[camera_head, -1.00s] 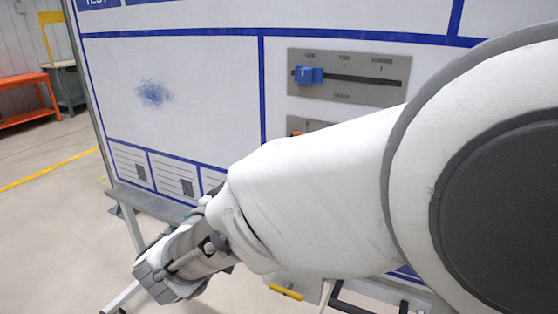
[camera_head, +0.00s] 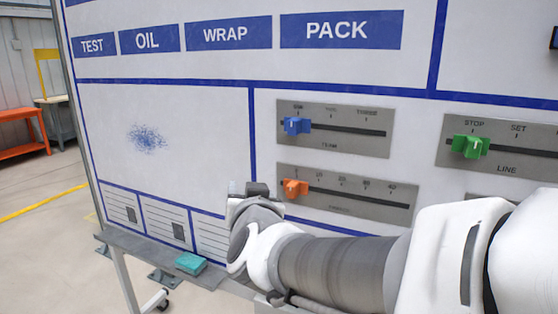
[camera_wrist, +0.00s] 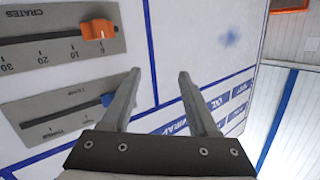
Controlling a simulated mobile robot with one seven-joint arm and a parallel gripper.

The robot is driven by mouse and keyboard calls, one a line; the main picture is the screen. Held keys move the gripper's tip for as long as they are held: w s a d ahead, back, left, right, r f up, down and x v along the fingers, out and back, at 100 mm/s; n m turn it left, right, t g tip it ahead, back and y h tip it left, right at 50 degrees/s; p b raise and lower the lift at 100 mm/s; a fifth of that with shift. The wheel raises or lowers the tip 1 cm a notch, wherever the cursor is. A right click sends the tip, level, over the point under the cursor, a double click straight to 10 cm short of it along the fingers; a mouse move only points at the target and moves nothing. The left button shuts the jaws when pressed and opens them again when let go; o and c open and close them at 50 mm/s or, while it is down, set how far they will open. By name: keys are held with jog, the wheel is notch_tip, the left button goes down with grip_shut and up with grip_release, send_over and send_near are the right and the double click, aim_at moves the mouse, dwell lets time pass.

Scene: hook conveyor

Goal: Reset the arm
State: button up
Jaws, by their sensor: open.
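My gripper (camera_wrist: 160,74) is open in the wrist view, its two fingers apart with nothing between them. It faces the white whiteboard, which appears upside down there. In the head view my arm reaches in from the lower right, and its wrist end (camera_head: 250,200) is in front of the board's lower middle, left of the orange slider. The fingers cannot be made out clearly in the head view.
The board carries a blue slider (camera_head: 297,125), an orange slider (camera_head: 295,188) and a green slider (camera_head: 471,146) on grey plates. A teal block (camera_head: 190,263) lies on the ledge (camera_head: 140,246) below. Open floor (camera_head: 45,240) lies left.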

jog(key=s+d+f+g+h+p, duration=0.1)
jog(key=s+d+f+g, duration=0.2)
jog(key=s+d, duration=0.6)
jog(key=s+d+f+g+h+p, duration=0.1)
jog(key=s+d+f+g+p, duration=0.1)
jog(key=s+d+f+g, duration=0.2)
jog(key=s+d+g, duration=0.3)
jog(key=s+d, duration=0.3)
jog(key=s, duration=0.2)
jog(key=shift+d+h+p, duration=0.25)
jog(key=shift+h+p, duration=0.05)
jog(key=shift+h, duration=0.1)
jog(key=shift+s+f, duration=0.1)
